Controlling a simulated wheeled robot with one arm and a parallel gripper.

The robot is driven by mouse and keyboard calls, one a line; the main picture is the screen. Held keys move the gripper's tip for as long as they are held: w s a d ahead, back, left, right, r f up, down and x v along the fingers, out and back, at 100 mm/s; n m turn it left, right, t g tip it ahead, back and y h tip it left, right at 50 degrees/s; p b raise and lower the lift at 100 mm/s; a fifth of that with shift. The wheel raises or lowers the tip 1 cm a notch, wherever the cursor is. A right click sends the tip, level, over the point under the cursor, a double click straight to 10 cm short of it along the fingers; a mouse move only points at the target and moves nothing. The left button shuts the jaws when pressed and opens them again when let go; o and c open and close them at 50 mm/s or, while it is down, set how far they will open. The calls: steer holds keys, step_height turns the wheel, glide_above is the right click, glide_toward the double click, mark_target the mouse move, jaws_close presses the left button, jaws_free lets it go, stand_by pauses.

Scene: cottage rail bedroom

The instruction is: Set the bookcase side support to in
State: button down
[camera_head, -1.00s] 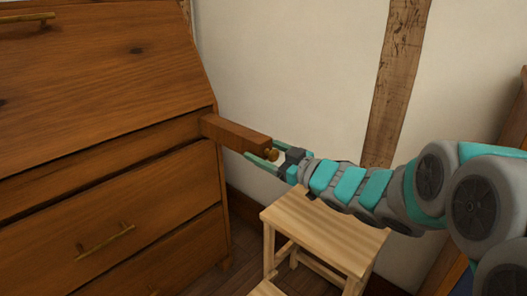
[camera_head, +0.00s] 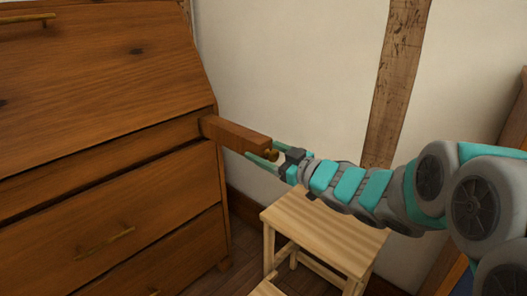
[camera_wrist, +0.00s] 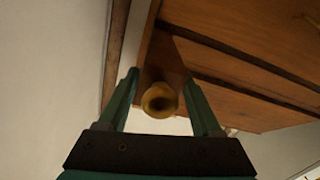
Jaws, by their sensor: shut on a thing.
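The side support (camera_head: 236,135) is a brown wooden bar that sticks out from the front of the wooden bookcase (camera_head: 110,75), below its sloping front. A round brass knob (camera_head: 271,155) sits on its end. My gripper (camera_head: 262,156) is at the bar's outer end, with teal fingers shut on the bar. In the wrist view, the fingers of my gripper (camera_wrist: 160,82) lie on either side of the support (camera_wrist: 163,58), and the knob (camera_wrist: 160,100) faces the camera between them. The inner end of the bar is hidden in the bookcase.
A light wooden step stool (camera_head: 325,230) stands on the floor below my arm. Drawers with a brass handle (camera_head: 105,243) lie below the support. A pale wall (camera_head: 295,75) with a timber post (camera_head: 398,80) is behind. Another wooden piece (camera_head: 515,120) stands at the right edge.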

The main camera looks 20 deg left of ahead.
mark_target(245, 143)
steer(key=p+x, duration=0.3)
steer(key=x, duration=1.1)
steer(key=shift+w+a+p, duration=0.1)
steer(key=shift+p, duration=0.25)
steer(key=shift+c, duration=2.2)
jaws_free()
steer(key=shift+v, duration=3.95)
steer(key=shift+a, duration=0.1)
